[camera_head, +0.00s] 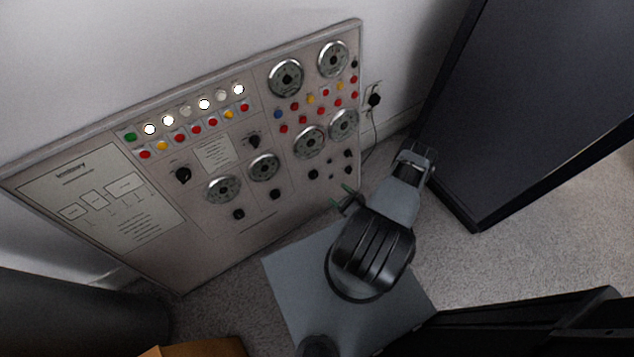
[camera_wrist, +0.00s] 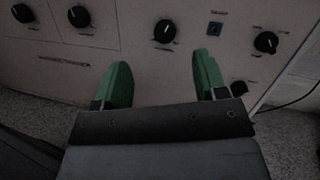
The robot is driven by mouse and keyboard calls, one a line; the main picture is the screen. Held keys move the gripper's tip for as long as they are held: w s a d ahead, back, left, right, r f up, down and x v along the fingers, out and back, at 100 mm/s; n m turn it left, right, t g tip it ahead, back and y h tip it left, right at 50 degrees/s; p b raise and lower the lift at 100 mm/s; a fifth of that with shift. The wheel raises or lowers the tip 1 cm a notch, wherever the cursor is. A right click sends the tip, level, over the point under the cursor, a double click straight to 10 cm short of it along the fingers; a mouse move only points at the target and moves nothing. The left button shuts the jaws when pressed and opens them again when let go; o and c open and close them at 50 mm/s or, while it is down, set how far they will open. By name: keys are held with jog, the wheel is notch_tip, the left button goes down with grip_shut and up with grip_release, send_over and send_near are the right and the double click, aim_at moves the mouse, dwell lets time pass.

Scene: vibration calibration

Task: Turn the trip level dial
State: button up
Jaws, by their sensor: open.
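A grey control panel (camera_head: 215,240) leans against the wall with several black dials on it. I cannot read which is the trip level dial. My gripper (camera_head: 348,199) is low in front of the panel's lower right part. In the wrist view my gripper (camera_wrist: 162,75) is open and empty, its two green fingers pointing at the panel. One black dial with a white pointer line (camera_wrist: 165,31) shows beyond the gap between the fingers, apart from them. Another dial (camera_wrist: 266,42) is to the right, and a lower one (camera_wrist: 238,88) is partly beside the right finger.
Round gauges (camera_head: 310,141), lamps and coloured buttons fill the upper panel. A wall socket with a cable (camera_head: 374,99) is right of the panel. A large dark cabinet (camera_head: 530,90) stands at the right. Carpet (camera_head: 490,270) is bare in front of it.

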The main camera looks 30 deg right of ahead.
aim_at(315, 176)
jog(key=w+a+f, duration=0.1)
jog(key=w, duration=0.3)
jog(key=w+a+f+m+h+b, duration=0.1)
jog(key=w, duration=0.3)
jog(key=w+a+f+h+b, duration=0.1)
jog(key=w, duration=0.2)
jog(key=shift+w+a+m, duration=0.25)
jog(key=shift+w+m, duration=0.05)
jog(key=shift+w, duration=0.1)
jog(key=shift+c, duration=0.3)
jog(key=c, duration=0.9)
jog(key=shift+o, duration=0.2)
